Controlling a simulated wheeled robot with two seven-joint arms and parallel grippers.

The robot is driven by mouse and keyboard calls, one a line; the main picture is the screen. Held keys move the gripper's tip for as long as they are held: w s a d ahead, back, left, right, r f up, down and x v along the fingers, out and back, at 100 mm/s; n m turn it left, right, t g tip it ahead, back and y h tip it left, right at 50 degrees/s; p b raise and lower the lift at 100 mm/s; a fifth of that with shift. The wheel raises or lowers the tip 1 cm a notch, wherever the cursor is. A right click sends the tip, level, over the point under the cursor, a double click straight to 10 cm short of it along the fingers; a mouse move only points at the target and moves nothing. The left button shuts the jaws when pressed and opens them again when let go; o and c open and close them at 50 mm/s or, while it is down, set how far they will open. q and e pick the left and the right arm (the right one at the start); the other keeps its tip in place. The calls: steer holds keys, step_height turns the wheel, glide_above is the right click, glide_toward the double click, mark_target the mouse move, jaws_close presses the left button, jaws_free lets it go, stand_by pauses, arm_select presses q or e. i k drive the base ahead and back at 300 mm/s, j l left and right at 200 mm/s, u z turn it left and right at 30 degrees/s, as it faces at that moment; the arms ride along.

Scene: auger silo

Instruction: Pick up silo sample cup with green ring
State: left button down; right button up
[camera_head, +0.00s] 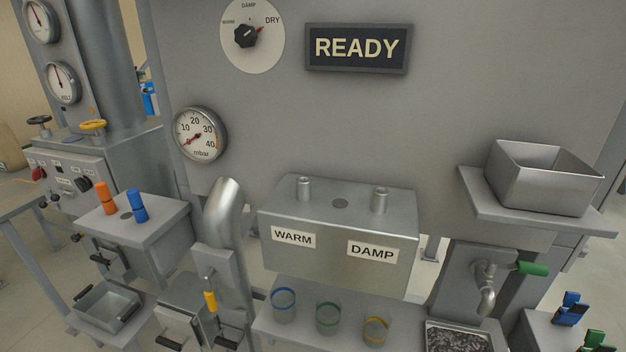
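The sample cup with the green ring (328,319) stands upright on a grey shelf (290,333) at the bottom centre. It looks like a clear cup with a green band at the rim. It is the middle one of three cups. The cup with the blue ring (284,305) stands to its left and the cup with the yellow ring (376,331) to its right, both apart from it. Neither of my grippers shows in the head view.
A grey box labelled WARM and DAMP (340,228) sits behind and above the cups. A tap with a green handle (532,269) is over a tray of dark grains (456,340) at right. A chute with a yellow handle (210,301) stands left of the cups.

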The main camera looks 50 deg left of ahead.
mark_target(327, 308)
steer(key=u, duration=1.5)
